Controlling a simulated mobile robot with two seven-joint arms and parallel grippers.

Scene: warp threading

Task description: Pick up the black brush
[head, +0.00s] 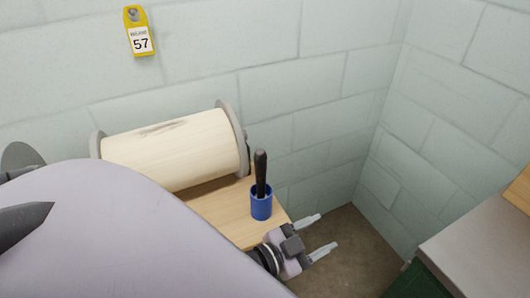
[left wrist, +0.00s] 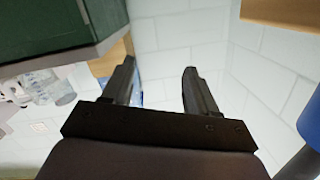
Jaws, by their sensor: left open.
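The black brush (head: 261,172) stands upright, handle up, in a small blue cup (head: 261,207). The cup rests on a wooden shelf (head: 226,213) near its right end. The brush's lower end is hidden inside the cup. My left gripper (head: 327,232) is just right of and nearer than the cup, with its fingers pointing right, away from the brush. It is open and empty. In the left wrist view its two dark fingers (left wrist: 158,75) are apart with nothing between them. I cannot make out the brush there. My right gripper is not in view.
A large pale roll (head: 170,150) with grey end discs lies left of the cup. A grey-topped green cabinet (head: 470,250) stands at the right. A yellow tag (head: 137,32) marked 57 hangs on the block wall. Floor (head: 350,250) is clear between shelf and cabinet.

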